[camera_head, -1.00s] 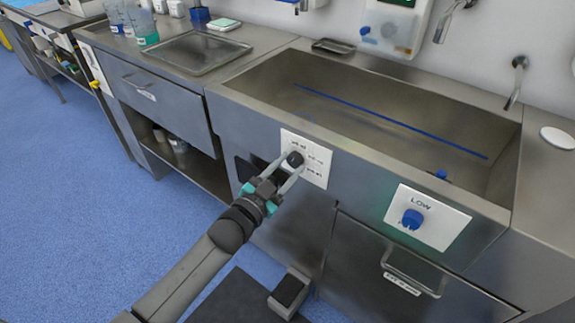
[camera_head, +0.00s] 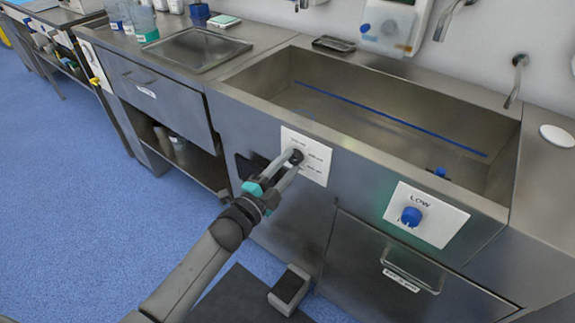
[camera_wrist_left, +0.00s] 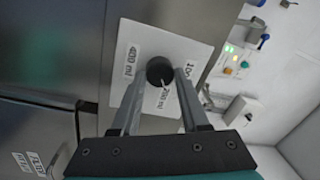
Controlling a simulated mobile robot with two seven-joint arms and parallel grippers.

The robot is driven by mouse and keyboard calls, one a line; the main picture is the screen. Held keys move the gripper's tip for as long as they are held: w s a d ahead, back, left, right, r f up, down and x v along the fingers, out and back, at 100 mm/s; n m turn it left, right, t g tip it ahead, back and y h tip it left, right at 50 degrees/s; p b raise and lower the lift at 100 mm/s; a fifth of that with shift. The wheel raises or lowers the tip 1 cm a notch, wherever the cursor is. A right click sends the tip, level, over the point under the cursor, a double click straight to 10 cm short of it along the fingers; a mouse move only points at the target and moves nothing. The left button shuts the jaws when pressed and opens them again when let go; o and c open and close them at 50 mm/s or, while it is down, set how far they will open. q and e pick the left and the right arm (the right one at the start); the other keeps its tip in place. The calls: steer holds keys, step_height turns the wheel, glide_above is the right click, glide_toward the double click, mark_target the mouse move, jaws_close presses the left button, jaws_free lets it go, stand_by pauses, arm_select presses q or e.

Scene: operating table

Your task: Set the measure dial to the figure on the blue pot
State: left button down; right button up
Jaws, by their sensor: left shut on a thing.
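The measure dial (camera_head: 296,157) is a black round knob on a white plate (camera_head: 318,152) on the front of the steel sink unit. My left gripper (camera_head: 293,165) is shut on the dial, one finger on each side. In the left wrist view the dial (camera_wrist_left: 159,71) has a white pointer mark towards the lower label, which I cannot read surely. Another label reads 400 ml, and one at the right is partly hidden by a finger. A small blue pot (camera_head: 199,11) stands at the back left of the counter; its figure is not legible. My right gripper is not in view.
A blue knob (camera_head: 411,217) on a white plate marked LOW sits to the right on the same front. Below it is a drawer with a handle (camera_head: 411,279). The sink (camera_head: 400,105) lies behind, with a metal tray (camera_head: 197,50) to its left.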

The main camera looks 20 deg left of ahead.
arm_select(q)
steer(key=shift+m, duration=0.3)
stand_by(0.4)
steer(key=shift+c, duration=2)
jaws_free()
